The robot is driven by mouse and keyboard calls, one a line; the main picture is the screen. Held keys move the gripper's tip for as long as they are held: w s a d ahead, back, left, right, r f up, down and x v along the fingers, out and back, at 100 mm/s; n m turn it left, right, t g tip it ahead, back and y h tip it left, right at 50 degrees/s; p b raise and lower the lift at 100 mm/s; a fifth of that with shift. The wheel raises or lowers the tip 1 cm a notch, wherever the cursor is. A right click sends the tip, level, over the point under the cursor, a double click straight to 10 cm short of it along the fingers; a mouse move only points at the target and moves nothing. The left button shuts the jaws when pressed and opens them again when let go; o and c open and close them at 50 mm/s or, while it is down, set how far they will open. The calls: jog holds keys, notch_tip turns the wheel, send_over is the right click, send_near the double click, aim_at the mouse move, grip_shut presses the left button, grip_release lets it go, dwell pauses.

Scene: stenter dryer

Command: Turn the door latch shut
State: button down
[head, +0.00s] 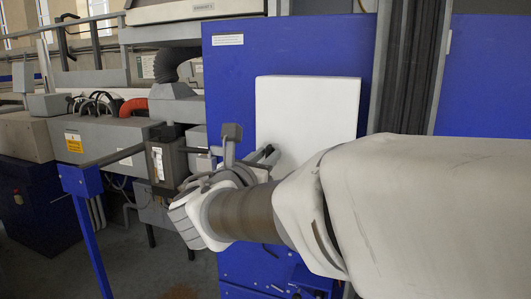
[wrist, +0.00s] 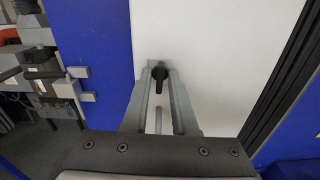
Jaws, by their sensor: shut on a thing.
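The white cabinet door (head: 308,115) stands on the front of the blue machine. It also shows in the wrist view (wrist: 225,60). The door latch (wrist: 159,72) is a small black handle near the left edge of the white door. My gripper (wrist: 159,68) has its two grey fingers on either side of the black handle and is shut on it. In the head view my gripper (head: 268,154) reaches to the lower left edge of the white door. There the latch is hidden behind my fingers and wrist.
Blue machine panels (head: 290,50) surround the door. A dark vertical rail (head: 400,70) stands to its right. At the left are a grey box with a yellow label (head: 105,140), an orange hose (head: 133,106) and a blue leg (head: 90,235). Floor shows at lower left.

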jog(key=shift+n, duration=0.4)
jog(key=c, duration=1)
grip_release()
jog(key=shift+o, duration=0.2)
jog(key=shift+s, duration=0.1)
